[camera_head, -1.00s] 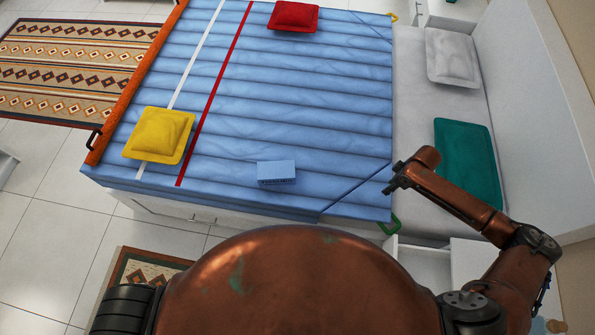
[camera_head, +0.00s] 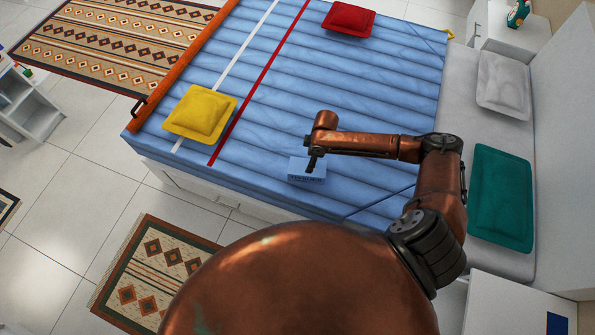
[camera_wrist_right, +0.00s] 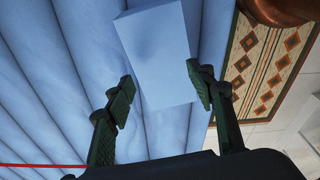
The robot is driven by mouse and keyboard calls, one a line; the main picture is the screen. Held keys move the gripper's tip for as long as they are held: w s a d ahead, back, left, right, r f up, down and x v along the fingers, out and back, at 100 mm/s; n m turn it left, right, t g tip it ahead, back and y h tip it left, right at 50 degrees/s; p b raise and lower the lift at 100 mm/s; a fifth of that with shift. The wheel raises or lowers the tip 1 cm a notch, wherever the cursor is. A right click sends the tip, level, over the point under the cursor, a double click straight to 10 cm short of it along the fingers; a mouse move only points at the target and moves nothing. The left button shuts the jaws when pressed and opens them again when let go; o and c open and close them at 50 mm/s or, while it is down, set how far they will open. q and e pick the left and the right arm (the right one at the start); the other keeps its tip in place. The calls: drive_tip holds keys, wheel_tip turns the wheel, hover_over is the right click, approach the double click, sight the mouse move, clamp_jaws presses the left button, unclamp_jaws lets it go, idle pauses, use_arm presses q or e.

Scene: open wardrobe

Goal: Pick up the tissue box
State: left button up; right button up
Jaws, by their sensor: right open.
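The tissue box (camera_head: 299,172) is a small light-blue block on the blue bed cover, near the bed's front edge. My right arm reaches over the bed from the right, and its gripper (camera_head: 313,162) is at the box, covering part of its right side. In the right wrist view the box (camera_wrist_right: 158,50) lies ahead, between and just beyond the two fingers of my right gripper (camera_wrist_right: 160,93). The fingers are spread apart and hold nothing. Whether they touch the box cannot be told. My left gripper is not in view.
The bed (camera_head: 265,115) carries a yellow pillow (camera_head: 200,113) left and a red pillow (camera_head: 349,18) at the back. Teal (camera_head: 502,198) and white (camera_head: 503,85) pillows lie to the right. A patterned rug (camera_head: 150,268) is on the floor in front.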

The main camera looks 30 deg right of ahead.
sight(298, 165)
drive_tip(key=o, duration=0.3)
drive_tip(key=shift+w+a+f, duration=0.1)
drive_tip(key=shift+a+f, duration=0.05)
drive_tip(key=shift+f, duration=0.8)
drive_tip(key=shift+o, duration=0.9)
drive_tip(key=shift+f, duration=0.3)
drive_tip(key=o, duration=0.3)
drive_tip(key=f, duration=0.2)
drive_tip(key=f+b, duration=0.1)
drive_tip(key=shift+a+f, duration=0.35)
drive_tip(key=shift+f, duration=0.3)
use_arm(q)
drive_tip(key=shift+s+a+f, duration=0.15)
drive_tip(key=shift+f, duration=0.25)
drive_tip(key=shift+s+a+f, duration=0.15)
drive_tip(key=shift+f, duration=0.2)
use_arm(e)
drive_tip(key=shift+r, duration=0.1)
drive_tip(key=shift+c, duration=0.3)
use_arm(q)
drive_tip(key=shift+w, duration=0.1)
use_arm(e)
drive_tip(key=c, duration=1.4)
